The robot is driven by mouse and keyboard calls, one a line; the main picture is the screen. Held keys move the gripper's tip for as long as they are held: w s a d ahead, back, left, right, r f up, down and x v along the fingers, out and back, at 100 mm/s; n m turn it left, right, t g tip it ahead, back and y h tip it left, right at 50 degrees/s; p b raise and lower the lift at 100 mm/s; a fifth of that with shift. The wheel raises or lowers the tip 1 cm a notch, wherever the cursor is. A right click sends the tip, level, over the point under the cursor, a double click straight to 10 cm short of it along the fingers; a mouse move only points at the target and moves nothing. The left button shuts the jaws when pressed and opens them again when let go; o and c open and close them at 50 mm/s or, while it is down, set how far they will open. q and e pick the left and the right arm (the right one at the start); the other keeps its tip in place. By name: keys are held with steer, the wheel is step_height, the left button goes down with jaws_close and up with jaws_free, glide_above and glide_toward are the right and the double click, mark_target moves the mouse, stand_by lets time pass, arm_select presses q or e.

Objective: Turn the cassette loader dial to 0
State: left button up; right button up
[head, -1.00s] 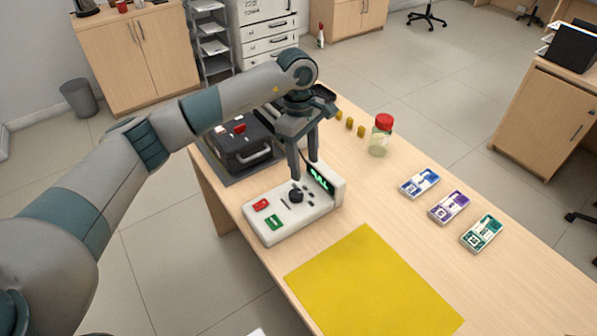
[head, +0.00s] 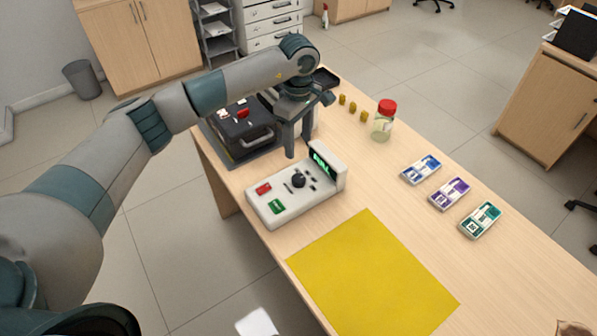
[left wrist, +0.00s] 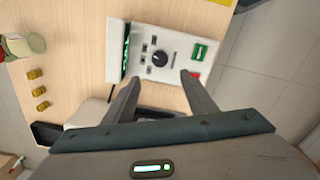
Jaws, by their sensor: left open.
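The cassette loader (head: 290,202) is a white box on the wooden counter with a raised green display (head: 321,163), a red button and a green button. Its black round dial (head: 299,181) sits on the top face; the dial also shows in the left wrist view (left wrist: 160,59). The display characters are too small to read surely. My left gripper (head: 298,150) points down behind the loader, apart from the dial. In the left wrist view my left gripper (left wrist: 160,82) has its fingers spread with nothing between them. My right gripper is not in view.
A black case (head: 241,131) stands on a dark mat behind the loader. A red-lidded jar (head: 383,122) and small yellow pieces (head: 353,107) stand to the right. Blue, purple and green cassettes (head: 449,193) lie at the right. A flat yellow mat (head: 372,275) lies in front.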

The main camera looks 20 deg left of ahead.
mark_target(299, 177)
arm_select(q)
step_height(299, 177, down, 13)
steer(key=p, duration=0.4)
steer(key=shift+r, duration=0.2)
steer(key=shift+f, duration=0.65)
steer(key=c, duration=1)
steer(key=shift+c, duration=0.2)
